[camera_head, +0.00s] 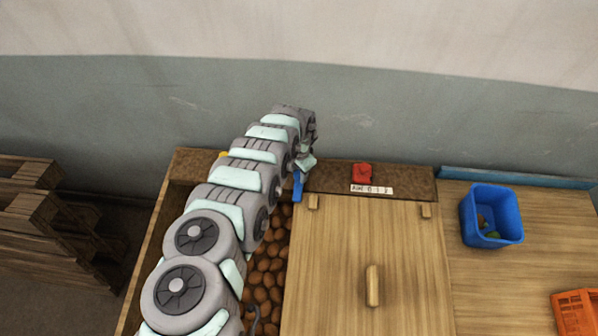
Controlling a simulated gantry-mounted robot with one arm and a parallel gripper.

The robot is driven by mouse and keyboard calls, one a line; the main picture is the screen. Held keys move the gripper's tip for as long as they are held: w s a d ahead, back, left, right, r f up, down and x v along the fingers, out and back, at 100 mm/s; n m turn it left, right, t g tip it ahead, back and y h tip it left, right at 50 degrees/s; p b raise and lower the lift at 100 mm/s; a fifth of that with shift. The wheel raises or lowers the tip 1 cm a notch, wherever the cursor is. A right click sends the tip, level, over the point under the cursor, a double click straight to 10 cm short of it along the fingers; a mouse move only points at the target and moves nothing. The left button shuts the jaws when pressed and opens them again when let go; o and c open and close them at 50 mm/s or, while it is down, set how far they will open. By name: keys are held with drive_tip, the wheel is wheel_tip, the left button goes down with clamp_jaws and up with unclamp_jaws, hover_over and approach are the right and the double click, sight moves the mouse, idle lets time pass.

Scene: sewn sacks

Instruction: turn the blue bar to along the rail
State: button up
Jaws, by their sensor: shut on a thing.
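The blue bar (297,187) stands out from the front of the brown rail (405,182), near the lid's back left corner. It points towards the camera, across the rail's length. My gripper (301,171) is over the rail and shut on the blue bar at its far end. My wrist and arm hide part of the grip and the rail to the left of it.
A red block (362,173) and a white label (371,189) are on the rail to the right. A wooden lid (335,255) with a handle (373,286) lies beside brown round things (268,270). A blue bin (490,217) and an orange crate (577,315) stand at right.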

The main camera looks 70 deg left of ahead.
clamp_jaws()
idle(0.8)
